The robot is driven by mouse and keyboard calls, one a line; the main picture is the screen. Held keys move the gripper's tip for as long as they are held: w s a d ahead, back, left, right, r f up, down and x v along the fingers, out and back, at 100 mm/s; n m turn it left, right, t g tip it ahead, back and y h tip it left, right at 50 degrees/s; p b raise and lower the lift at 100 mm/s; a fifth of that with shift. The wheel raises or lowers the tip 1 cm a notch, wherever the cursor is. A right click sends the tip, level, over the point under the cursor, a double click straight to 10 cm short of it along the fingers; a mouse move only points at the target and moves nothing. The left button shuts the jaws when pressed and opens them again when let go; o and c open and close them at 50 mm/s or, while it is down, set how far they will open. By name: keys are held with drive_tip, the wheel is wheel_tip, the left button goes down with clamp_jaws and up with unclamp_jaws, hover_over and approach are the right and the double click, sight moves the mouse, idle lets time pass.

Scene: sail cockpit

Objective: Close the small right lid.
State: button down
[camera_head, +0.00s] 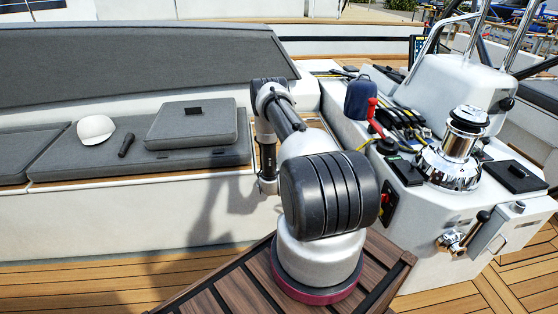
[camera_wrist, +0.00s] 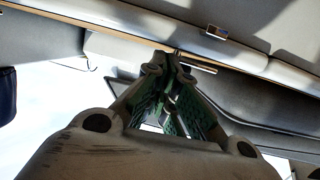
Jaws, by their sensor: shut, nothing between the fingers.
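A small black lid (camera_head: 515,177) lies on top of the white console at the right, beside the chrome winch; it looks flat. A white panel (camera_head: 490,233) on the console's side looks tilted out. I cannot tell for certain which one is the small right lid. My gripper (camera_wrist: 172,72) is shut and empty in the wrist view, with green-lined fingers. In the head view my arm rises in the middle and its far end hangs down by the bench, well left of both; the fingers are not clear there.
The chrome winch (camera_head: 450,150) and a red handle (camera_head: 374,118) stand up from the console (camera_head: 420,245). A grey bench (camera_head: 70,157) at the left holds a white cap (camera_head: 96,130), a dark torch-like item (camera_head: 126,145) and a raised cushion (camera_head: 192,128). Deck (camera_head: 90,285) is free at the front left.

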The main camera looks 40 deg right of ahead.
idle(0.3)
drive_tip(key=v, duration=1.2)
